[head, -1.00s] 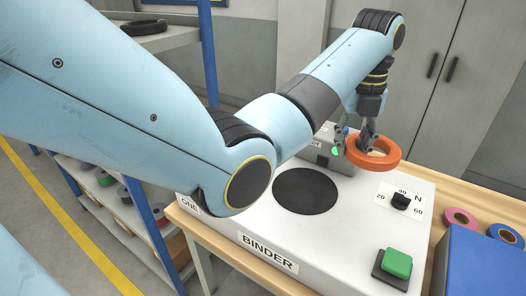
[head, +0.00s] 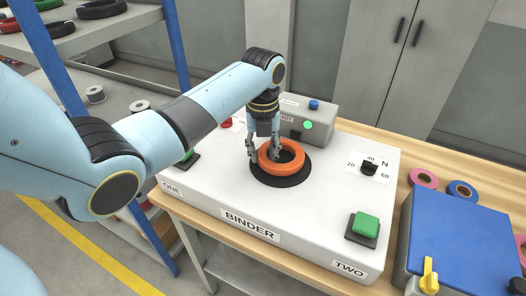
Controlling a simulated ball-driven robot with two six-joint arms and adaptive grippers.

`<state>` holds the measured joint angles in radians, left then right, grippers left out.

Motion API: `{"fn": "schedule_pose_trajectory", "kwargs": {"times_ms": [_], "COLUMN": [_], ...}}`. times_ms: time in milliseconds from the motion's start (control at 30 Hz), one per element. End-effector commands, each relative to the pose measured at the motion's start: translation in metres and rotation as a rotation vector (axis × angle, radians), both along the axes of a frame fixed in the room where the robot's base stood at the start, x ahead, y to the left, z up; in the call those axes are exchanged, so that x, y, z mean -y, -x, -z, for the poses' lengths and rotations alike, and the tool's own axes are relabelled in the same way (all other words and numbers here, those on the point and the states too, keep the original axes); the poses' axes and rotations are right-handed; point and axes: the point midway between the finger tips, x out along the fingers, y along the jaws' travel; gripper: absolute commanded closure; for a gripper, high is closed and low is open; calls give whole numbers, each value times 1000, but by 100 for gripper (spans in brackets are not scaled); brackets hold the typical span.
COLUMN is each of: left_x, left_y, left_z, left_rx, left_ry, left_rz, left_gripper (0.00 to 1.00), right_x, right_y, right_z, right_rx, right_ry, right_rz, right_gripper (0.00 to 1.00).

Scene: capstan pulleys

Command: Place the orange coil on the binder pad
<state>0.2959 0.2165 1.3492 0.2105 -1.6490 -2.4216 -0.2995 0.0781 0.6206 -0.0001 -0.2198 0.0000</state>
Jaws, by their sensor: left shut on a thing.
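The orange coil (head: 298,163) is a thick ring at the black round binder pad (head: 265,177) on top of the white binder machine (head: 210,190). It looks level and over the pad; whether it touches the pad I cannot tell for sure. My left gripper (head: 264,157) points down with its fingers at the coil's left side, shut on the ring's wall. The pad's dark rim shows around the coil, mostly at the front and right. My right gripper is not in view.
A green button (head: 365,224) and a black dial (head: 370,167) sit on the machine's right. A grey box (head: 306,123) with a green light stands behind the pad. A blue-lidded box (head: 460,240), pink coil (head: 424,178) and blue coil (head: 462,190) lie right.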

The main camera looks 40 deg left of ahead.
Motion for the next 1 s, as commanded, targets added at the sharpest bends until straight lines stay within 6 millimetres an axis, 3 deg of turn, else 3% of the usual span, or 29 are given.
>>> {"fn": "schedule_pose_trajectory", "kwargs": {"times_ms": [433,467,600,867,1000], "left_x": [0,0,0,0,0], "left_y": [0,0,0,0,-1], "left_z": [11,11,10,10,0], "left_rx": [1,1,1,1,3], "left_ry": [0,-1,-1,-1,-1], "left_rz": [0,0,0,0,0], "left_gripper": [100,71,52,51,51], "right_x": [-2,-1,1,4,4], "right_y": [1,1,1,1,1], "right_z": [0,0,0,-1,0], "right_rx": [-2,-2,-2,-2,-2], "right_ry": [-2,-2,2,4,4], "right_rz": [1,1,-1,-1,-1], "right_gripper": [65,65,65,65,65]}}
